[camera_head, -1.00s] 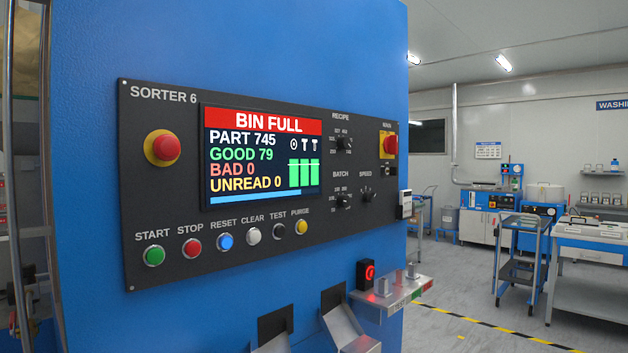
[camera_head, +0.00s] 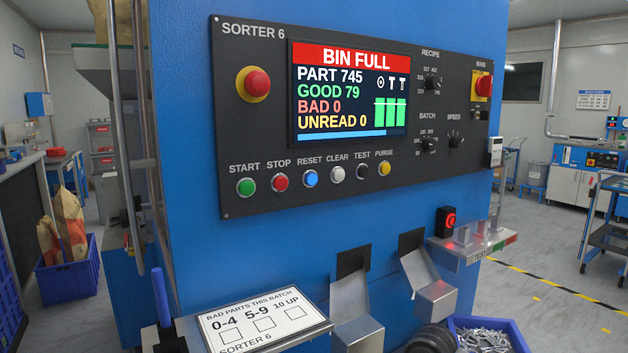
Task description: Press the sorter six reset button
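The sorter six control panel (camera_head: 235,140) is a black plate on the blue cabinet. Its blue reset button (camera_head: 311,178) sits under the RESET label, between the red stop button (camera_head: 281,182) and the white clear button (camera_head: 337,174). It looks lit. The screen (camera_head: 348,92) reads BIN FULL, part 745, good 79, bad 0, unread 0. Neither gripper shows clearly. A dark rounded part at the bottom edge, right of centre, may be mine, but I cannot tell.
Metal chutes (camera_head: 357,318) stick out below the panel. A blue bin of metal parts (camera_head: 490,338) is at the bottom right. A small shelf (camera_head: 475,243) juts from the cabinet's right. Floor is open to the right.

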